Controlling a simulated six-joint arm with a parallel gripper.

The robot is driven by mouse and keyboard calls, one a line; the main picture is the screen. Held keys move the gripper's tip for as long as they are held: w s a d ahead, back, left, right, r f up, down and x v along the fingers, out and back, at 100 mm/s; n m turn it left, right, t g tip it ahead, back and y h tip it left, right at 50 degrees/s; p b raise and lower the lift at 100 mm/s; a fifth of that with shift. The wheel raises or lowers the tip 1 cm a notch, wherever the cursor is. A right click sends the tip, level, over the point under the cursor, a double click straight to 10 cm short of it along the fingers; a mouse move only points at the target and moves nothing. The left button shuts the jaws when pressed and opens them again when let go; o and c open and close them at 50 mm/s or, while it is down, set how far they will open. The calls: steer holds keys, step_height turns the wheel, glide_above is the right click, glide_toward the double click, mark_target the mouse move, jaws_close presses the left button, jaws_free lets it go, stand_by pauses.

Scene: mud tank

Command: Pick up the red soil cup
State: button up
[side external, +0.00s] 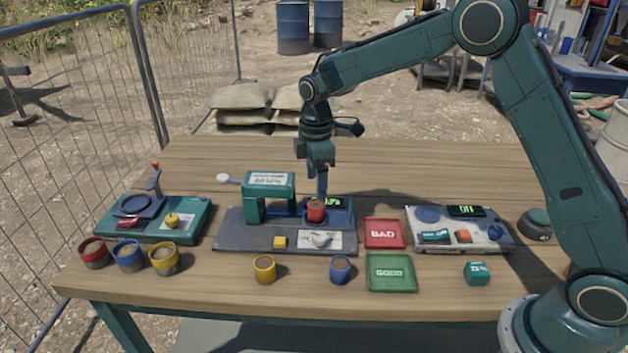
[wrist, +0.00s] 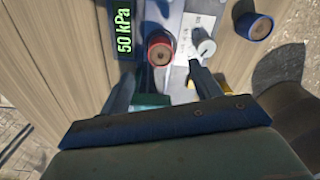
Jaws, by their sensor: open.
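A red cup (side external: 316,211) filled with brown soil stands upright on the grey base of the green press device, beside its display. It also shows in the wrist view (wrist: 160,50), ahead of my fingertips and roughly in line with the gap between them. My gripper (side external: 322,193) points down just above and behind this cup, with its fingers (wrist: 162,76) apart and nothing held. Whether a finger touches the cup cannot be told. A second red soil cup (side external: 93,253) stands at the table's far left.
Blue (side external: 128,256) and yellow (side external: 164,259) cups stand at left; another yellow (side external: 264,269) and blue cup (side external: 340,269) stand in front of the press. A red BAD tray (side external: 384,234) and green GOOD tray (side external: 391,272) lie right. The press arch (side external: 270,190) stands close left.

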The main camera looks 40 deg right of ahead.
mark_target(317, 206)
steer(key=shift+f, duration=1.35)
steer(key=shift+f, duration=2.6)
steer(key=c, duration=1.2)
steer(key=shift+r, duration=0.2)
step_height(317, 206, up, 20)
steer(key=shift+f, duration=0.15)
